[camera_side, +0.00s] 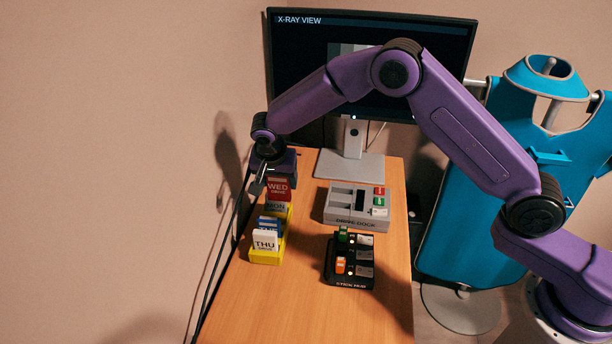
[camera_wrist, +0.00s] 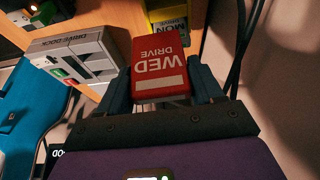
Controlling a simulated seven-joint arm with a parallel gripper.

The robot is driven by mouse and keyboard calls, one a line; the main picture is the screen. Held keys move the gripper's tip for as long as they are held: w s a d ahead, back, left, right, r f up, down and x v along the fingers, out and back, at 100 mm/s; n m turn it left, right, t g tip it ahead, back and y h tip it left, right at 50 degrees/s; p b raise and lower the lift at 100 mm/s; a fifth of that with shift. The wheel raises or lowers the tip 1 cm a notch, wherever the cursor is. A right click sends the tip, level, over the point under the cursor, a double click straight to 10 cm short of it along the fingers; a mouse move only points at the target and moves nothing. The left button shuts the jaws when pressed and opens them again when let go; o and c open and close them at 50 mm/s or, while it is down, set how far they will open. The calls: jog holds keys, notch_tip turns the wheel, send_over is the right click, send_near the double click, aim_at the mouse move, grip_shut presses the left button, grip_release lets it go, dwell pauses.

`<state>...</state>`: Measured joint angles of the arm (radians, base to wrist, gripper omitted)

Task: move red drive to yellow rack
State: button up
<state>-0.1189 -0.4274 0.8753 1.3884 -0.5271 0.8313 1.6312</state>
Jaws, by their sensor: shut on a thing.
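The red drive (camera_side: 279,190), marked WED DRIVE, is held in my gripper (camera_side: 278,177) above the far end of the yellow rack (camera_side: 266,257). In the wrist view the red drive (camera_wrist: 159,68) sits between the two fingers of my gripper (camera_wrist: 160,85), which are shut on it. The yellow rack holds a white THU drive (camera_side: 265,241) at its near end, blue drives (camera_side: 270,224) behind it, and a grey MON drive (camera_side: 276,207) toward the far end. The red drive's lower edge overlaps the MON drive in the side view, so I cannot tell whether they touch.
The grey drive dock (camera_side: 350,222) stands right of the rack, with small red, green and white pieces on it. A black stick hub (camera_side: 348,283) with green and orange sticks is nearer. A monitor (camera_side: 300,60) stands behind. The table's near part (camera_side: 290,315) is clear.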

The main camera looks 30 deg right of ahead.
aim_at(270, 186)
jog(key=shift+w+a+f, duration=0.45)
jog(key=shift+w+a, duration=0.2)
jog(key=shift+a, duration=0.15)
jog(key=shift+f, duration=3.7)
jog(key=shift+f, duration=1.05)
jog(key=o, duration=1.2)
jog(key=shift+o, duration=0.6)
jog(key=shift+r, duration=3.45)
